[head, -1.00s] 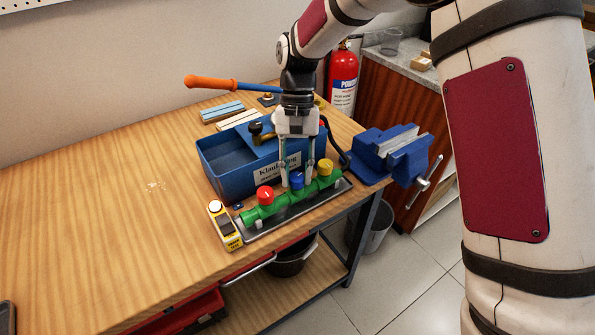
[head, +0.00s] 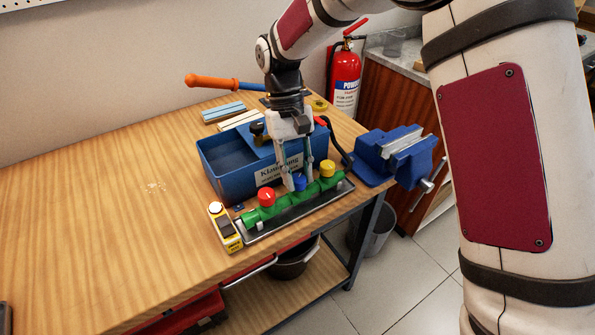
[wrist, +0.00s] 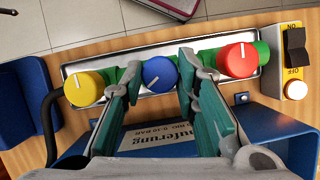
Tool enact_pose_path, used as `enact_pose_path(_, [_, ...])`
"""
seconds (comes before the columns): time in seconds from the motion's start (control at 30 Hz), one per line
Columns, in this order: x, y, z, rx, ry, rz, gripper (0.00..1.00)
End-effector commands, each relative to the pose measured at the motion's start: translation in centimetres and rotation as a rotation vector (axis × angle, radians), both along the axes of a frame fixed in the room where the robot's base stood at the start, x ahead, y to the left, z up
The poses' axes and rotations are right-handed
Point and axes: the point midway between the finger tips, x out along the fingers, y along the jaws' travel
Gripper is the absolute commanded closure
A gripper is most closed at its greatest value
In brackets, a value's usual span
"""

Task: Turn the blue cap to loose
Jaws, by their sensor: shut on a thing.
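The blue cap (head: 300,185) sits on the green pipe manifold (head: 284,201), between the red cap (head: 265,196) and the yellow cap (head: 327,169). My gripper (head: 298,176) reaches down from above and is shut on the blue cap. In the wrist view, the blue cap (wrist: 160,74) lies between my gripper's (wrist: 159,68) two fingertips. A white mark on it points toward the lower left there. The yellow cap (wrist: 84,88) is left and the red cap (wrist: 238,61) right in that view. The fingers partly hide the manifold.
A blue bin (head: 224,170) stands right behind the manifold. A yellow device (head: 225,228) with a switch is at its left end, and a blue vise (head: 392,158) is to the right. The wooden bench (head: 100,210) is clear on the left.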

Motion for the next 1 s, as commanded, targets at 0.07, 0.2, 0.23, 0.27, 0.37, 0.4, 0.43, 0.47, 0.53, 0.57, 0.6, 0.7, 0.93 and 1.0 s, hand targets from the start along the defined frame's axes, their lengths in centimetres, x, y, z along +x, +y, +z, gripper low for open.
enact_pose_path(0.07, [0.0, 0.0, -0.1, 0.000, 0.001, 0.000, 1.00])
enact_pose_path(0.2, [0.0, 0.0, -0.1, -0.001, 0.001, -0.001, 1.00])
enact_pose_path(0.23, [0.0, 0.0, -0.1, -0.001, 0.002, -0.001, 0.70])
enact_pose_path(0.27, [0.0, 0.0, -0.1, -0.001, 0.002, -0.001, 0.63])
enact_pose_path(0.37, [0.0, 0.0, -0.1, -0.001, 0.001, -0.001, 0.53])
enact_pose_path(0.4, [0.0, 0.0, -0.1, -0.001, 0.001, -0.002, 0.53])
enact_pose_path(0.43, [0.0, 0.0, 0.0, -0.001, 0.001, -0.002, 0.53])
enact_pose_path(0.47, [0.0, 0.0, 0.0, -0.001, 0.001, -0.002, 0.53])
enact_pose_path(0.53, [0.0, 0.0, 0.0, -0.001, 0.001, -0.002, 0.53])
enact_pose_path(0.57, [0.0, 0.0, 0.0, -0.001, 0.001, -0.002, 0.53])
enact_pose_path(0.6, [0.0, 0.0, 0.0, -0.001, 0.000, -0.002, 0.53])
enact_pose_path(0.7, [0.2, 0.1, 0.4, 0.000, -0.001, -0.002, 0.53])
enact_pose_path(0.93, [1.5, 0.7, 3.7, 0.002, -0.005, -0.002, 0.53])
enact_pose_path(1.0, [2.0, 0.9, 5.0, 0.002, -0.003, -0.001, 0.53])
